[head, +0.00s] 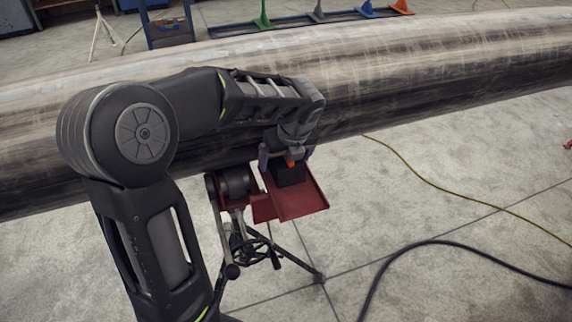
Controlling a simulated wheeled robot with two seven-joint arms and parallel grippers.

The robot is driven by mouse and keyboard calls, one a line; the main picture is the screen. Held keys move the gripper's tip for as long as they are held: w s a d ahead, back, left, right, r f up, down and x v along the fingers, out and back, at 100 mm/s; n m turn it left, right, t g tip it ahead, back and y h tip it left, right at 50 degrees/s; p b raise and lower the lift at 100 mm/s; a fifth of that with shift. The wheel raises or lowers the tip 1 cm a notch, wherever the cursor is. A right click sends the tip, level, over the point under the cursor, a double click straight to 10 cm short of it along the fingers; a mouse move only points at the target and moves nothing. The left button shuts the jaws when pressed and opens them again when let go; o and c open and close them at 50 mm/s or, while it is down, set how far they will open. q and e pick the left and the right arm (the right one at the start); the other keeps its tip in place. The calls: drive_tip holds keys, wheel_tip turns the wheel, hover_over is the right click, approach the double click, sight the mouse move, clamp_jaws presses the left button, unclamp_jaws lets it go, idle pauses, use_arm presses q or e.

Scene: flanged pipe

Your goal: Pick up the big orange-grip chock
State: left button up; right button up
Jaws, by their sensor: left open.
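A dark block-shaped chock (289,176) with an orange grip on top sits on a dark red tray (310,204) beside the pipe. My left gripper (288,160) points down right over the chock, with its fingers apart around or just above the orange grip; I cannot tell whether they touch it. The gripper and wrist hide part of the grip and the top of the chock. My right gripper is not in view.
A large dark steel pipe (430,75) runs across behind the tray. A roller stand (236,183) with tripod legs is left of the tray. A black cable (420,244) and yellow cable (425,180) lie on the floor at right. A blue rack with coloured stands (318,18) is behind.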

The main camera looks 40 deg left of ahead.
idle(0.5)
use_arm(q)
clamp_jaws()
idle(0.8)
drive_tip(key=shift+d+r, duration=0.1)
drive_tip(key=shift+r, duration=0.05)
drive_tip(key=shift+s+d+r, duration=0.2)
drive_tip(key=shift+d+r, duration=0.05)
drive_tip(key=shift+r, duration=0.1)
drive_tip(key=s+d+r+b, duration=0.1)
drive_tip(key=s+d+r, duration=0.6)
drive_tip(key=d, duration=0.4)
drive_tip(key=shift+s, duration=0.3)
drive_tip(key=shift+a+r, duration=0.1)
